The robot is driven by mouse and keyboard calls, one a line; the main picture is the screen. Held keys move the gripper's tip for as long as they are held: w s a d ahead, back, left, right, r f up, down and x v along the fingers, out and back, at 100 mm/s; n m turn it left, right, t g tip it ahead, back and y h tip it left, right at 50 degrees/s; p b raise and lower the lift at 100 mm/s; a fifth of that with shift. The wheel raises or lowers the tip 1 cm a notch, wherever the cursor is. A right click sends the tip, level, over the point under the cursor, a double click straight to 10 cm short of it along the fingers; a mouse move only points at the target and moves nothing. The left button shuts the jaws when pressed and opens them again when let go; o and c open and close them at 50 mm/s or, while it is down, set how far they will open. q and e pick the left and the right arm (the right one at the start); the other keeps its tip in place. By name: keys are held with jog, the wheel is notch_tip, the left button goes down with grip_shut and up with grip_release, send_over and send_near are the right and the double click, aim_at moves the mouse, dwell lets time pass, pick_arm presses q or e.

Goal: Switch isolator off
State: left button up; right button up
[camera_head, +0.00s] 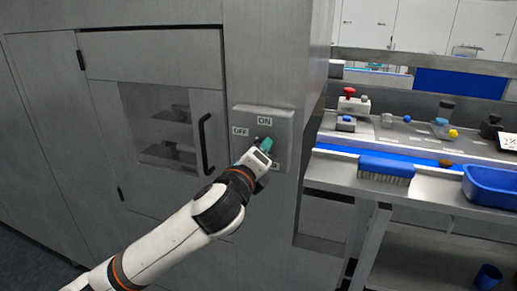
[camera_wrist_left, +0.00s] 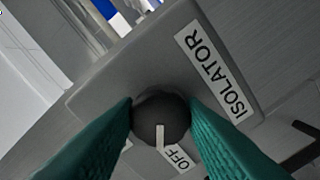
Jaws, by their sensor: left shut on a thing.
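The isolator box (camera_head: 281,124) is a grey plate on the steel cabinet, with an ON label (camera_head: 265,121) at its top and an OFF label (camera_head: 240,131) at its left. My left gripper (camera_head: 266,144) has green fingers and is at the knob, which it mostly hides in the head view. In the left wrist view the round dark knob (camera_wrist_left: 161,108) sits between the fingertips, which are shut on it. Its white pointer points down, just left of the OFF label (camera_wrist_left: 180,158). The ISOLATOR label (camera_wrist_left: 216,72) is at upper right. My right gripper is not in view.
The cabinet has a windowed door with a black handle (camera_head: 206,144) left of the box. To the right, a bench holds a blue brush (camera_head: 386,166), a blue tray (camera_head: 489,186) and a red-button box (camera_head: 350,101).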

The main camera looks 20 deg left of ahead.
pick_arm(q)
jog(key=shift+n+p, duration=0.35)
jog(key=shift+n, duration=1.35)
jog(key=o, duration=1)
jog(key=shift+w, duration=0.15)
jog(key=s+p, duration=0.9)
jog(key=s, duration=0.3)
jog(key=shift+a+p, duration=0.15)
jog(key=shift+p, duration=0.2)
